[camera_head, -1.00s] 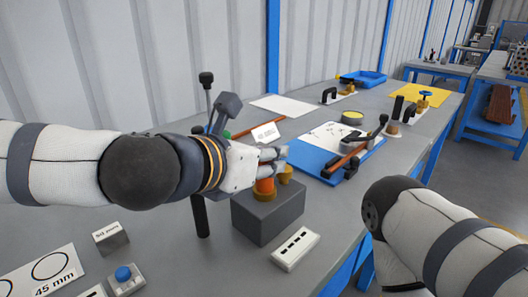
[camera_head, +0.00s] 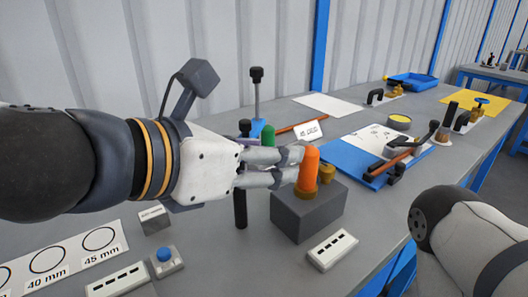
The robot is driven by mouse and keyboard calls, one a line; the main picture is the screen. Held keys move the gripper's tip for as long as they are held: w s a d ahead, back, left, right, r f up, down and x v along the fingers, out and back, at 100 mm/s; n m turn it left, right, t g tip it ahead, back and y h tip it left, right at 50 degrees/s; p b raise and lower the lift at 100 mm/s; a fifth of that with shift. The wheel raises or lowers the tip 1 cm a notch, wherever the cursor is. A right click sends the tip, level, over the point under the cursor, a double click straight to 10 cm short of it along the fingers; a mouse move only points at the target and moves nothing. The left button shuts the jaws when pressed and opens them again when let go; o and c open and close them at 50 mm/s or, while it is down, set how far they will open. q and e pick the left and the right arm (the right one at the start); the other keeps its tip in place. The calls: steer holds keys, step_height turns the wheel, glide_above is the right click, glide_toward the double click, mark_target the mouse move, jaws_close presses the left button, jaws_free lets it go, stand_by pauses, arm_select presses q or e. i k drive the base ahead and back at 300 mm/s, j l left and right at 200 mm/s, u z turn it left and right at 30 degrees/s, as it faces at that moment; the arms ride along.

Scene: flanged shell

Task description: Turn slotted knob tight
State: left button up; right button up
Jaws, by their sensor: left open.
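An orange round-topped piece (camera_head: 308,168) stands upright in a brass-coloured base on a dark grey block (camera_head: 307,213). A small brass knob (camera_head: 327,174) sits just right of it on the same block; I cannot make out a slot on either. My left gripper (camera_head: 297,165) comes in from the left, its fingers open and pointing right. Its fingertips are right at the left side of the orange piece; I cannot tell whether they touch it. My right gripper is out of view; only part of my right arm shows at the lower right.
A green-topped piece (camera_head: 267,136) and a tall black-knobbed lever (camera_head: 257,90) stand behind my left gripper. A white slotted strip (camera_head: 332,250) lies before the block. A blue board (camera_head: 358,162) with tools lies to the right. A blue-button box (camera_head: 165,260) is front left.

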mark_target(326, 172)
steer(key=k, duration=1)
